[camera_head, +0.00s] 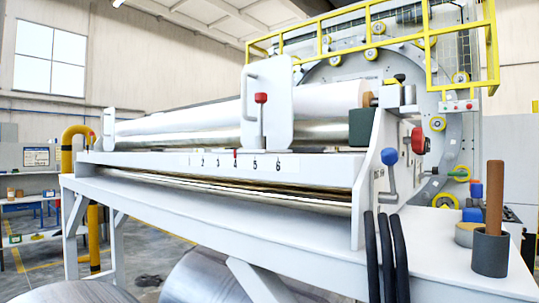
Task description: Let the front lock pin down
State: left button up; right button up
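A red-knobbed pin (261,99) stands upright at the white plate in the middle of the machine, its knob above a thin stem. A blue-knobbed pin or lever (389,157) is at the near right end frame, its knob above a grey stem. A red knob (417,141) is just to its right. I cannot tell for certain which of these is the front lock pin. Neither of my grippers is in the head view.
A white beam (220,166) with a numbered scale runs along the front, a large roll (200,125) behind it. Black hoses (387,255) hang at the front right. A dark cup with a brown rod (491,250) stands on the right table top. Metal coils (205,280) lie below.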

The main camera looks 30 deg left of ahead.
aim_at(261, 99)
jog(key=k, duration=0.5)
jog(key=z, duration=1.45)
jog(key=i, duration=0.55)
jog(key=u, duration=2.5)
